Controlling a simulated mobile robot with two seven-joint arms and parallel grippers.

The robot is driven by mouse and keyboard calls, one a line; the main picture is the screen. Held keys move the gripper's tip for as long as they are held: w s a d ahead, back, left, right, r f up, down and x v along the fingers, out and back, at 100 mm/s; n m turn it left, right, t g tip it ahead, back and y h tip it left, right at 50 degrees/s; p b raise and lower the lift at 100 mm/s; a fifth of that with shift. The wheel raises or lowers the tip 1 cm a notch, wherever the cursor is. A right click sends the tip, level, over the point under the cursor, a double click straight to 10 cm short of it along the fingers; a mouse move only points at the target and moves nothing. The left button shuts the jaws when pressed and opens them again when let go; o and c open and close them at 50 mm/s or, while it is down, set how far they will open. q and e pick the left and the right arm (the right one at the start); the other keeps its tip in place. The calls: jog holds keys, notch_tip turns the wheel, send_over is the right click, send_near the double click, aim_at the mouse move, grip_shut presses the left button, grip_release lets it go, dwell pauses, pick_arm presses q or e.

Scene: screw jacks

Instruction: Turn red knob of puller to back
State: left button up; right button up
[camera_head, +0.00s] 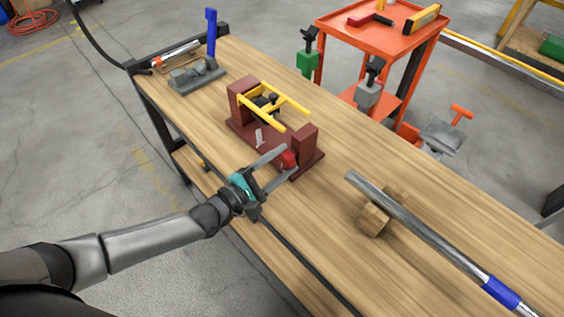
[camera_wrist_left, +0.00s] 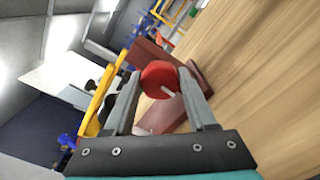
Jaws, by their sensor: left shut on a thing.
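The puller is a dark red frame (camera_head: 243,130) with an upright block at each end, standing on the wooden workbench. A yellow puller frame (camera_head: 277,103) with a dark middle part lies across it. The red knob (camera_head: 288,158) is at the puller's near end block, on the side toward my arm. In the left wrist view the round red knob (camera_wrist_left: 158,78) shows a short white mark low on its face. My left gripper (camera_head: 287,163) has its two fingers on either side of the knob and is shut on it. My right gripper is not in view.
A long metal bar (camera_head: 430,228) with a blue end rests on a wooden block (camera_head: 377,220) to the right. An orange cart (camera_head: 340,20) stands behind the workbench (camera_head: 320,210).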

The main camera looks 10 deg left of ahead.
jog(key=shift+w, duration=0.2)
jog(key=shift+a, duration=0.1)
pick_arm(q)
jog(key=o, duration=1.3)
jog(key=shift+o, duration=0.4)
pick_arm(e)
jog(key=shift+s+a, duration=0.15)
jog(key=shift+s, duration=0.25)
pick_arm(q)
jog(key=p+v, duration=0.1)
jog(key=v, duration=1.4)
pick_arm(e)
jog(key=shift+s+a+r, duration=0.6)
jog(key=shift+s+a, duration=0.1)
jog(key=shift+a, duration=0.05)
pick_arm(q)
jog(key=shift+a+f, duration=0.1)
jog(key=shift+f, duration=0.05)
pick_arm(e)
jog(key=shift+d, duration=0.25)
